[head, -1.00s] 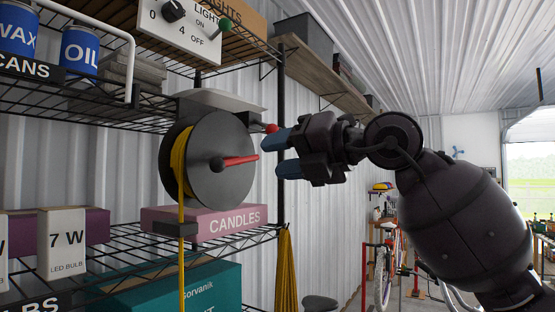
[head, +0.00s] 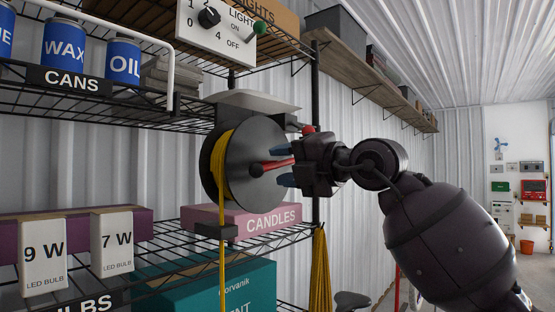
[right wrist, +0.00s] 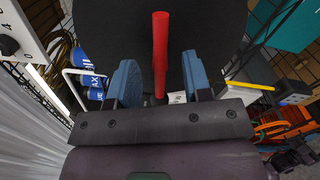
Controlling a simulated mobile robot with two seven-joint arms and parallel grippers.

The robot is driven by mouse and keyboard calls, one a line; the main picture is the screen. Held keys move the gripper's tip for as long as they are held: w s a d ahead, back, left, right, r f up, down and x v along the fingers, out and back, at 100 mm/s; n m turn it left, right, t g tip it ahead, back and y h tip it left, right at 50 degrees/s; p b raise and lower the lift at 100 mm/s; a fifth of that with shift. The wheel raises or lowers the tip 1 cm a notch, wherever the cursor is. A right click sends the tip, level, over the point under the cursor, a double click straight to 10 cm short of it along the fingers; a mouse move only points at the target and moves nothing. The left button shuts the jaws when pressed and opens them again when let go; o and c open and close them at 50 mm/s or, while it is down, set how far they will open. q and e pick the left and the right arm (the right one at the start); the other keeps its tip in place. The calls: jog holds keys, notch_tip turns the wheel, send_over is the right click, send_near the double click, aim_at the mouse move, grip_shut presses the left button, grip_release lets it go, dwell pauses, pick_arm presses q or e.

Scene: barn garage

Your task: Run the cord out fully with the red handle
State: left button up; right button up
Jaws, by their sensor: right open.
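The cord reel is a dark round drum (head: 262,193) under a shelf in the head view. A yellow cord (head: 222,255) is wound on it and hangs straight down from its left side. The red handle (head: 277,163) sticks out from the drum's face. My right gripper (head: 285,166) is open, with its blue fingertips above and below the handle. In the right wrist view the red handle (right wrist: 160,50) runs between the two blue fingers (right wrist: 160,85), with a gap on each side. My left gripper is not in view.
A pink CANDLES box (head: 264,221) sits just below the reel. A light panel (head: 225,30) with a green-tipped lever is above. A red knob (head: 308,129) is close behind my gripper.

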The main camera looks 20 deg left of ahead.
jog(key=shift+x, duration=0.95)
